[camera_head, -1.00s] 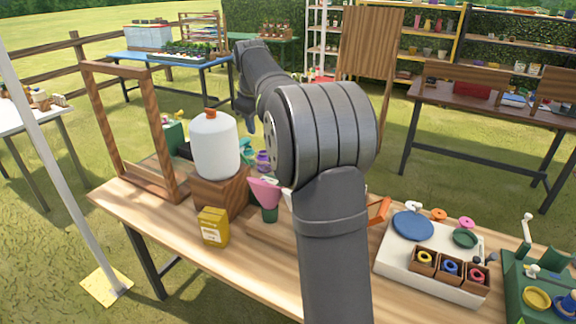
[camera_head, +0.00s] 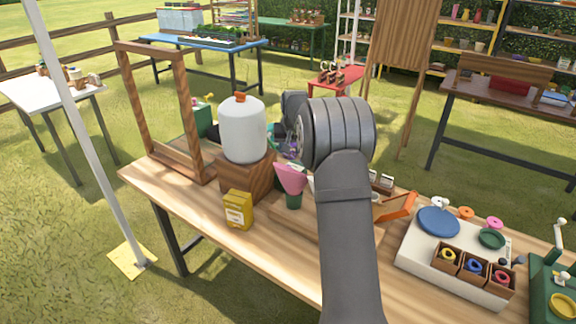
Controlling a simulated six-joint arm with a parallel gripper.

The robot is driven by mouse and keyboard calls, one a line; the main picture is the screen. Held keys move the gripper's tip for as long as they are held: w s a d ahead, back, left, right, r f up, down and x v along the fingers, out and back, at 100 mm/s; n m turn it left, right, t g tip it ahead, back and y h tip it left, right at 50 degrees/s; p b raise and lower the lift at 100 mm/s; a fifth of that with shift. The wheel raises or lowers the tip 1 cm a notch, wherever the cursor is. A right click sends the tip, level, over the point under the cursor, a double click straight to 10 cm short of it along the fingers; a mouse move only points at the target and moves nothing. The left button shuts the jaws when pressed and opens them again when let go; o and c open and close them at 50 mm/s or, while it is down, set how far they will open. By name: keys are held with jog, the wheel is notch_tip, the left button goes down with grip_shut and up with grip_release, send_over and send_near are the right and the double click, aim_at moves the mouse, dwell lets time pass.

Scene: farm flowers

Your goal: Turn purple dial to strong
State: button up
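A small purple item (camera_head: 291,151) shows behind the wooden block, between the white jug and my arm. It is mostly hidden, and I cannot tell whether it is the purple dial or how it is set. No strong marking can be read. My arm reaches over the middle of the table and bends away toward its far side. My gripper is hidden behind the arm and the jug, so its fingers do not show.
A white jug (camera_head: 242,130) with an orange cap stands on a wooden block (camera_head: 246,180). A yellow box (camera_head: 238,210), a pink funnel shape (camera_head: 291,178) and a wooden frame (camera_head: 136,105) stand nearby. A white station (camera_head: 430,262) with several coloured rings is at right.

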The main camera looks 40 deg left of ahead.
aim_at(288, 167)
jog(key=x, duration=1.1)
jog(key=shift+c, duration=0.5)
jog(key=c, duration=0.6)
